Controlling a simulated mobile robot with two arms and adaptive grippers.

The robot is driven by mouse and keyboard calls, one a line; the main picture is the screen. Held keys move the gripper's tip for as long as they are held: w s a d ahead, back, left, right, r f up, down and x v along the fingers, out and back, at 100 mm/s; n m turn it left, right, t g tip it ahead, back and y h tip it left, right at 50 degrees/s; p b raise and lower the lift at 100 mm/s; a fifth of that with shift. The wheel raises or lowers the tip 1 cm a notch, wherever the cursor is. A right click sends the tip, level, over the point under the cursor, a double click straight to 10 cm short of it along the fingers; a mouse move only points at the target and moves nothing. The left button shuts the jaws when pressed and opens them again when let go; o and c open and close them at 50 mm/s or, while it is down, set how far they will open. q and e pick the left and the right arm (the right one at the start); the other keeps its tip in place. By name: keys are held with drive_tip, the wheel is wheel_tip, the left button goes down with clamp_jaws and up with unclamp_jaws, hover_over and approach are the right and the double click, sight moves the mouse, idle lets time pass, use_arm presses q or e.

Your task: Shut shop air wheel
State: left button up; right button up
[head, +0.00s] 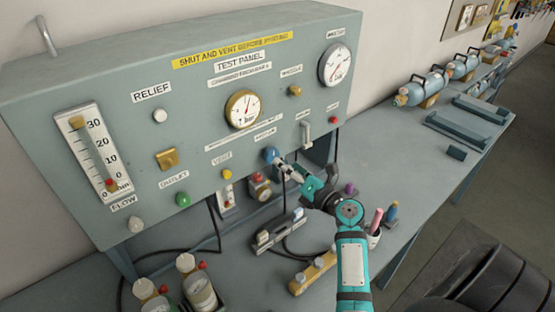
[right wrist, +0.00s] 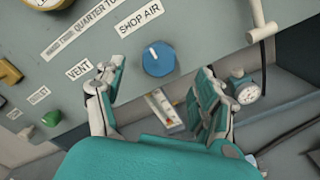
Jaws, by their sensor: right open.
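The shop air wheel is a round blue knob with a white pointer line (right wrist: 158,58) on the panel, under the SHOP AIR label (right wrist: 139,17) in the right wrist view. In the head view the blue knob (head: 270,154) shows just at the tip of my right gripper (head: 283,166). In the right wrist view my right gripper (right wrist: 155,92) is open, with one finger on each side below the knob. The knob lies ahead of the fingers and between their lines; I cannot tell whether either touches it. The grey-green test panel (head: 215,80) holds the knob. My left gripper is not in view.
A yellow vent knob (head: 227,174), a green outlet knob (head: 183,200) and a lever (head: 307,134) flank the wheel. A small gauge (right wrist: 245,91) is right of the fingers. Jars (head: 200,293) and a block with vials (head: 280,232) stand on the bench. Blue cylinders (head: 422,88) lie at right.

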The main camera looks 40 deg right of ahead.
drive_tip(key=s, duration=0.6)
drive_tip(key=shift+d, duration=0.2)
